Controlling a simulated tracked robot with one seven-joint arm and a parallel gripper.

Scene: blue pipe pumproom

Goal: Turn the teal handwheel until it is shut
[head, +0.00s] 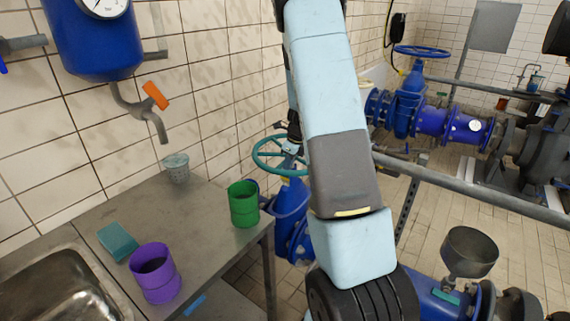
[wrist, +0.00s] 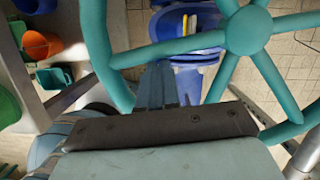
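The teal handwheel (head: 256,160) sits on a blue valve (head: 290,196) beside the table, left of my arm in the head view. My arm hides its right part there. In the wrist view its round hub (wrist: 248,30), spokes and a stretch of left rim loom large and close. My gripper (wrist: 172,88) is at the wheel, its dark mounting plate across the lower picture. What seem to be its fingers lie close together below a spoke. Whether they touch the wheel, or are open or shut, I cannot tell. In the head view the gripper is mostly hidden behind my arm.
A metal table (head: 100,205) at left holds a green cup (head: 243,204), a purple cup (head: 155,274), a small grey cup (head: 176,168) and a teal sponge (head: 118,242). A grey rail (head: 480,199) crosses at right. Behind it stands a blue handwheel (head: 421,51) on blue pipework.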

